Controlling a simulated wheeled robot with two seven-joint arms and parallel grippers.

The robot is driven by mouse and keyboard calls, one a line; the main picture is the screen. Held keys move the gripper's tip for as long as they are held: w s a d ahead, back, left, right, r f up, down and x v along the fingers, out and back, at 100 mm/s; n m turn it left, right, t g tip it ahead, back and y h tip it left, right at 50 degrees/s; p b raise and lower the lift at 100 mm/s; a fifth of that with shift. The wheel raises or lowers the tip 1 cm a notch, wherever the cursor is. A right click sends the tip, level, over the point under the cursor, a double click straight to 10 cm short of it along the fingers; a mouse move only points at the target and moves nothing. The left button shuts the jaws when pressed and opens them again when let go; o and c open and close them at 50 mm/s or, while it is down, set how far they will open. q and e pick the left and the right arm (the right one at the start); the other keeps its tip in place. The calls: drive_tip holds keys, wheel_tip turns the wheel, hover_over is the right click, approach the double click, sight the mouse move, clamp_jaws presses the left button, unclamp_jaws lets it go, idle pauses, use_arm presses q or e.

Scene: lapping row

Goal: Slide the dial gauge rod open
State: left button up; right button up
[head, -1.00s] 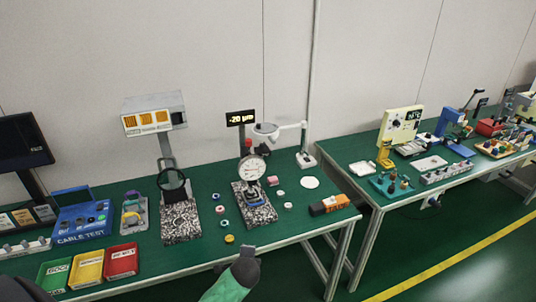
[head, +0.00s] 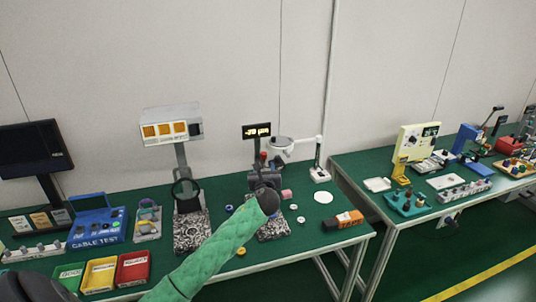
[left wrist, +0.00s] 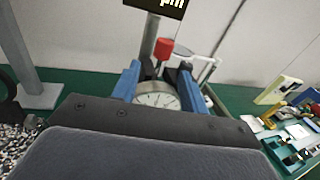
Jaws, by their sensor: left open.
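The dial gauge shows its round white face (left wrist: 158,97) in the left wrist view, partly hidden at the bottom by my gripper's body. A red knob (left wrist: 164,47) stands above the face, in front of a grey post. My left gripper (left wrist: 158,75) is open, with one blue finger to each side of the gauge and the knob above and beyond them. I cannot tell whether the fingers touch it. In the head view my left gripper (head: 264,181) covers the gauge face, and the red knob (head: 263,156) shows just above. My right gripper is not in view.
The gauge's speckled stone base (head: 274,229) stands on the green bench. A display (head: 256,131) rises behind it. To the left is a magnifier stand (head: 186,190); to the right are a lamp arm (head: 305,141) and an orange-black box (head: 343,220). Small rings lie nearby.

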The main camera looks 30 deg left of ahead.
sight(264, 153)
use_arm(q)
drive_tip(key=shift+w+a+r+m, duration=0.2)
drive_tip(key=shift+w+r+m, duration=0.15)
drive_tip(key=shift+r, duration=0.25)
drive_tip(key=shift+w+a+r, duration=0.1)
drive_tip(key=shift+w+r, duration=0.1)
drive_tip(key=shift+w+a+p, duration=0.2)
drive_tip(key=shift+w+p, duration=0.1)
drive_tip(key=p+x, duration=0.2)
drive_tip(key=x, duration=0.3)
drive_tip(key=shift+w+a+r, duration=0.1)
drive_tip(key=shift+w+a, duration=0.05)
drive_tip(key=shift+w, duration=0.05)
drive_tip(key=shift+w+a, duration=0.35)
drive_tip(key=shift+w, duration=0.2)
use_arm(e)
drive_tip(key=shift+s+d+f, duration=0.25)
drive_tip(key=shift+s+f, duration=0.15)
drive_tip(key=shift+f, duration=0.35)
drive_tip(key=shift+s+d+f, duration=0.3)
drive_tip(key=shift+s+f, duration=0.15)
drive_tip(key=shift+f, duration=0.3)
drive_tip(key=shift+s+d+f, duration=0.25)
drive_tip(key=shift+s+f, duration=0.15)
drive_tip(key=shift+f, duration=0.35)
